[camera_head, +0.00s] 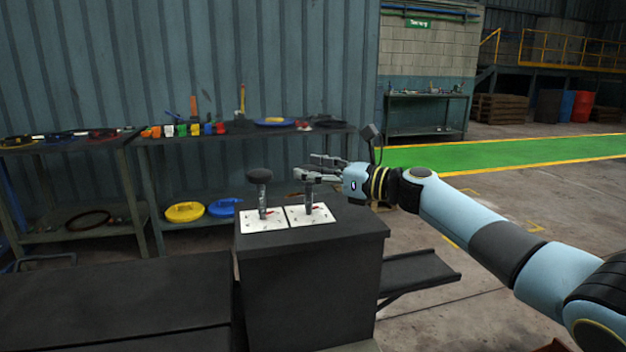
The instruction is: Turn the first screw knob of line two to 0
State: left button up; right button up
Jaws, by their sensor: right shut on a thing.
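Two white plates lie side by side on top of a dark cabinet (310,285). The left plate (246,226) carries an upright post with a dark round knob (259,176) on top and a small red pointer near its foot. The right plate (325,219) carries a similar post (308,202), also with a red mark at its foot. My right gripper (312,172) reaches in from the right and is shut on the top of this right-hand knob, whose head is mostly hidden by the fingers. The dial markings are too small to read. My left gripper is not in view.
A low dark surface (120,310) extends to the left of the cabinet, and a dark side shelf (418,273) juts out at its right. Shelves (145,136) with coloured items stand behind. A green walkway (500,154) crosses the open floor.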

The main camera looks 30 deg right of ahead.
dwell(0.4)
jog(key=o, duration=1.1)
jog(key=shift+o, duration=0.2)
jog(key=v, duration=1.2)
jog(key=shift+d, duration=0.15)
jog(key=shift+w, duration=0.1)
